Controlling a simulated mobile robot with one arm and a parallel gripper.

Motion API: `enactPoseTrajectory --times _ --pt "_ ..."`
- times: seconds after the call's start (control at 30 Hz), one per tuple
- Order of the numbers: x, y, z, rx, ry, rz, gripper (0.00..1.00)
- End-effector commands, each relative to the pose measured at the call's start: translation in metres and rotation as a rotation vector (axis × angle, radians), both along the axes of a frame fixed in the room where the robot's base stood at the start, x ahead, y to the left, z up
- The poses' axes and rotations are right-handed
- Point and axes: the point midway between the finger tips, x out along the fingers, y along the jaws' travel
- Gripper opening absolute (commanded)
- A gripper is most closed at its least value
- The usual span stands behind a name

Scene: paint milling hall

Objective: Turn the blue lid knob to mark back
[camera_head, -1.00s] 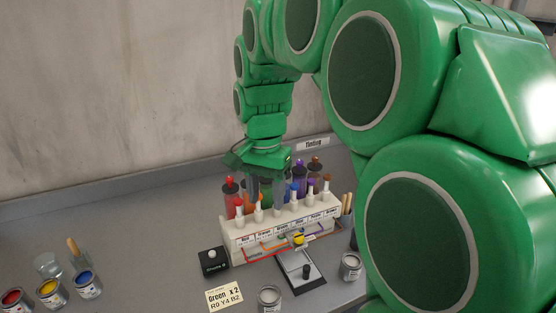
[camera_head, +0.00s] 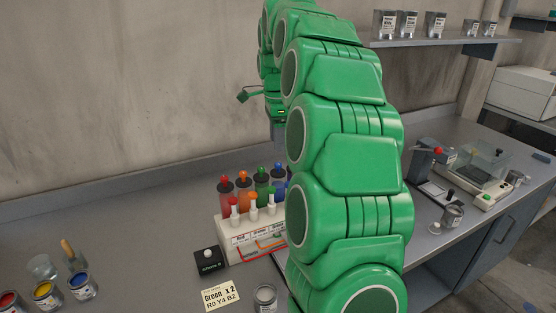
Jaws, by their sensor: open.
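A white dispenser rack (camera_head: 222,235) stands on the bench with a row of coloured bottles behind it. The red (camera_head: 227,195), orange (camera_head: 244,190) and green (camera_head: 262,187) bottles show with their knobs on top. A blue knob (camera_head: 279,168) shows at the right end of the visible row, close to my arm's edge. Its mark and pointing direction are too small to tell, and the bottles farther right are hidden by my arm. My gripper (camera_head: 277,132) hangs above and behind the row, clear of the knobs. It is open, and its fingertips are partly hidden.
A black button box (camera_head: 208,262) and a Green x2 card (camera_head: 221,297) lie in front. An empty-looking tin (camera_head: 265,297) stands beside them. Red, yellow and blue paint tins (camera_head: 82,287) stand at left.

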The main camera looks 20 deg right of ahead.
Motion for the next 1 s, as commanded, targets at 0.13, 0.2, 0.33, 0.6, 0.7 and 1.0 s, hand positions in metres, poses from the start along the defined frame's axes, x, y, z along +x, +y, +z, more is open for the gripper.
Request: enactPoseTrajectory --times 0.13,0.2,0.33,0.6,0.7,1.0 --pt "0.004 -0.004 -0.001 -0.002 -0.003 -0.028 0.49" --pt "0.004 -0.004 -0.002 -0.002 -0.003 -0.029 0.49" --pt "0.004 -0.004 -0.010 -0.002 -0.004 -0.028 0.49" --pt "0.004 -0.004 -0.041 -0.003 -0.001 -0.026 0.49" --pt "0.003 -0.004 -0.055 -0.001 0.000 -0.026 0.49" --pt "0.004 -0.004 -0.078 -0.001 -0.004 -0.027 0.49"
